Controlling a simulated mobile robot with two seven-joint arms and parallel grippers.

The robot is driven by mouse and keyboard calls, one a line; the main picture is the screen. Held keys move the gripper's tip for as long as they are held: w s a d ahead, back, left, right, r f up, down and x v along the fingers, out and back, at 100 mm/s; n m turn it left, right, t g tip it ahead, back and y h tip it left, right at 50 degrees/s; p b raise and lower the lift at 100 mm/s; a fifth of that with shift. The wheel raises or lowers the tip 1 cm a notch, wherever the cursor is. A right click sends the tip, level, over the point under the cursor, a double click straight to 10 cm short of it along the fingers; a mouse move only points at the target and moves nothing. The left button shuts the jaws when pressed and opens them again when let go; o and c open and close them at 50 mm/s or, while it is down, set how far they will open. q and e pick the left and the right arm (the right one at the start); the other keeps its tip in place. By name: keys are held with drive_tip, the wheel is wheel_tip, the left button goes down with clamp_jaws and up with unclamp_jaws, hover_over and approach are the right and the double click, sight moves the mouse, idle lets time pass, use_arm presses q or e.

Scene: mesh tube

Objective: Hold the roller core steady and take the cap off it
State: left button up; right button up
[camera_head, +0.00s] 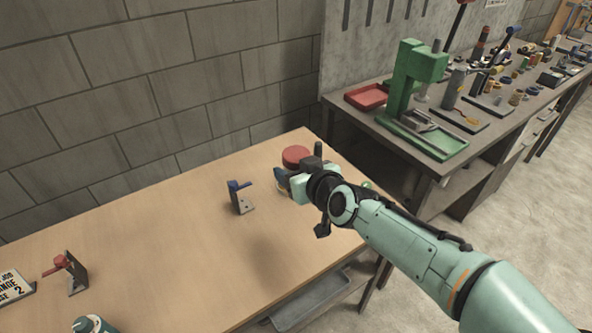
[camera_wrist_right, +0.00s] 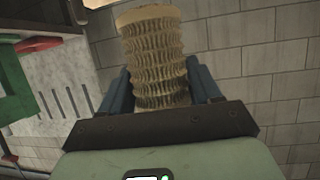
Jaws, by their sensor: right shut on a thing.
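My right gripper (camera_head: 285,178) is at the far right part of the wooden table, shut on the roller core. In the right wrist view the core (camera_wrist_right: 155,60) is a tan, ribbed tube between the two blue fingers (camera_wrist_right: 157,90). One end, with a plain rim, shows at the top of that view; the other end is hidden by the gripper. In the head view a round red cap (camera_head: 296,155) shows just behind the gripper, and the core below it is mostly hidden. I cannot tell whether the core touches the table.
The table's middle (camera_head: 160,245) is clear. A bench with a green press (camera_head: 412,85) stands right.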

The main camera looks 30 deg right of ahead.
drive_tip(key=c, duration=0.4)
drive_tip(key=shift+w+f, duration=0.1)
drive_tip(key=shift+f, duration=0.1)
drive_tip(key=a+f+p, duration=0.2)
drive_tip(key=f+p, duration=0.1)
drive_tip(key=f, duration=0.2)
drive_tip(key=w+a+f+p, duration=0.1)
drive_tip(key=a+f+p, duration=0.2)
drive_tip(key=f, duration=0.3)
drive_tip(key=w+a+f+p, duration=0.1)
drive_tip(key=a+f+p, duration=0.2)
drive_tip(key=f, duration=0.3)
drive_tip(key=shift+w+a+f+p, duration=0.1)
drive_tip(key=shift+p, duration=0.35)
drive_tip(key=shift+a+f, duration=0.1)
drive_tip(key=shift+f, duration=0.05)
